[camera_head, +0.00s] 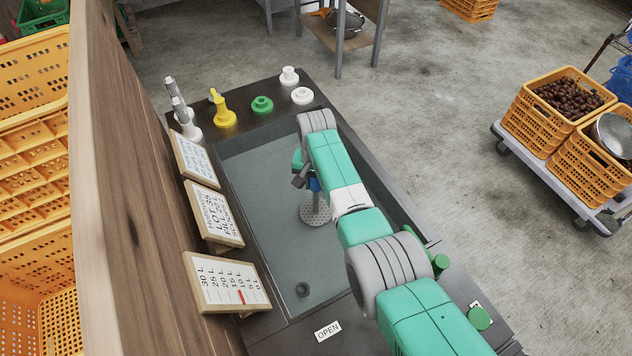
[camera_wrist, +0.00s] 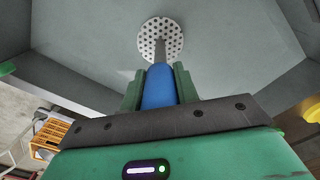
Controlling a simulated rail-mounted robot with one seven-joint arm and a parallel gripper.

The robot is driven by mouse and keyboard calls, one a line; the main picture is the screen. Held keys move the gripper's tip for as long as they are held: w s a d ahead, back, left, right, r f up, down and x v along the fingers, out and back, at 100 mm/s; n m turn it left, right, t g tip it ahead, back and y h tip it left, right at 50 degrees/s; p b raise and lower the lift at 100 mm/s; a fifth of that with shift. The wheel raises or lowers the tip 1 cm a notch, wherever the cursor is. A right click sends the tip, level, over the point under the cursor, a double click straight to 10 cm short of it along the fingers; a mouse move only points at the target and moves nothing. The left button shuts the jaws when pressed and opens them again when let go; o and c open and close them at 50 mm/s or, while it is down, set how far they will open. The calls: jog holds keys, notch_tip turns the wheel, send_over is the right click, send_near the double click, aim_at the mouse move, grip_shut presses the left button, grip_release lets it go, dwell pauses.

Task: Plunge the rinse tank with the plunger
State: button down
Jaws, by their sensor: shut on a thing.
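The plunger has a blue handle (camera_wrist: 160,86), a thin grey shaft and a round perforated disc (camera_wrist: 161,39). My gripper (camera_wrist: 158,82) is shut on the blue handle, one green finger on each side. In the head view the disc (camera_head: 314,213) is inside the grey rinse tank (camera_head: 258,190), and my gripper (camera_head: 306,180) is above it, partly hidden by my arm. The shaft points down from the gripper to the disc. I cannot tell whether the disc touches the tank floor. A dark round drain fitting (camera_head: 302,289) shows near the tank's near end.
Yellow (camera_head: 224,112), green (camera_head: 262,105) and white (camera_head: 302,96) fittings stand on the tank's far ledge. Boards with writing and a litre scale (camera_head: 227,283) line the left side. An OPEN label (camera_head: 327,331) lies in front. Chestnut crates (camera_head: 560,105) stand on a cart at right.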

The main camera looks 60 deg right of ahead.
notch_tip(320, 180, up, 13)
jog(key=p, duration=1.2)
jog(key=shift+r, duration=0.2)
jog(key=shift+f, duration=0.15)
jog(key=shift+d, duration=0.1)
